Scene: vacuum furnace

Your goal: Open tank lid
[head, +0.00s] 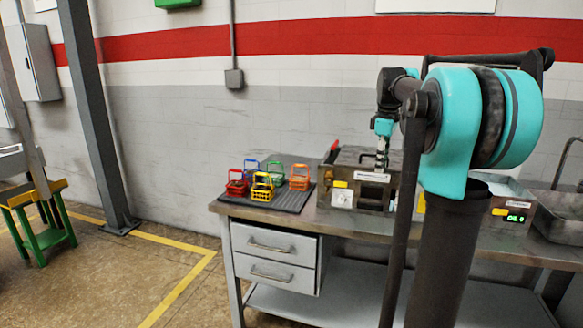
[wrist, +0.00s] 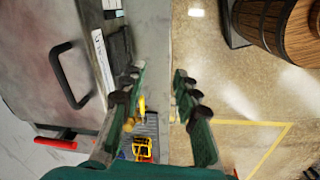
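A grey metal tank (head: 350,201) stands on the workbench, with a red-tipped lever (head: 332,148) at its upper left. In the wrist view, a large flat metal face (wrist: 35,85), probably its lid, carries a black handle (wrist: 68,75). The red grip (wrist: 55,143) shows near its lower edge. My gripper (head: 382,160) is at the top of the tank in the head view, seen small. In the wrist view my gripper (wrist: 159,75) has its fingers apart, with nothing clearly held. The black handle lies left of the fingers. Contact with the tank cannot be told.
Several small coloured baskets, including a yellow one (head: 262,188), stand on a dark mat (head: 288,203) left of the tank. The workbench (head: 232,206) has drawers below. A unit with a green display (head: 515,217) and a metal basin (head: 560,212) are at right.

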